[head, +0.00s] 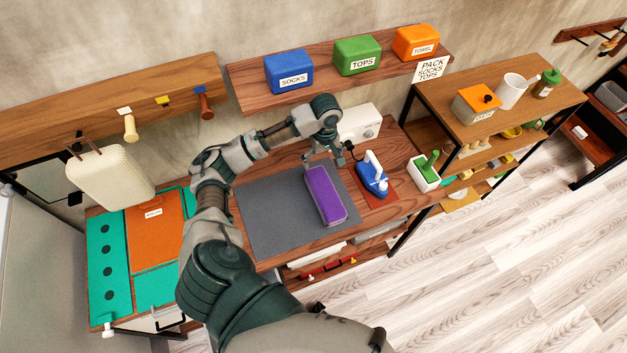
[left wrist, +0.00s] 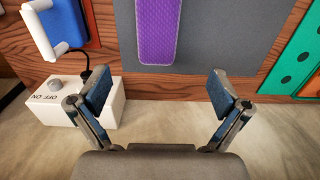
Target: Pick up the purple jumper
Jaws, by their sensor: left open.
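The purple jumper (head: 325,197) is a folded, long block lying on the dark grey mat (head: 270,218) on the wooden table. Its end also shows at the top of the left wrist view (left wrist: 157,32). My left gripper (head: 322,158) is at the back end of the jumper in the head view and seems apart from it. In the left wrist view my left gripper (left wrist: 158,92) is open, with nothing between its fingers, and the jumper's end lies beyond the fingertips. My right gripper is not in view.
A blue iron (head: 372,179) stands on a red-brown pad right of the jumper. A white switch box (head: 360,122) with a cord is behind it. A shelf (head: 340,76) above holds labelled blue, green and orange bins. A teal and orange board (head: 155,215) lies left.

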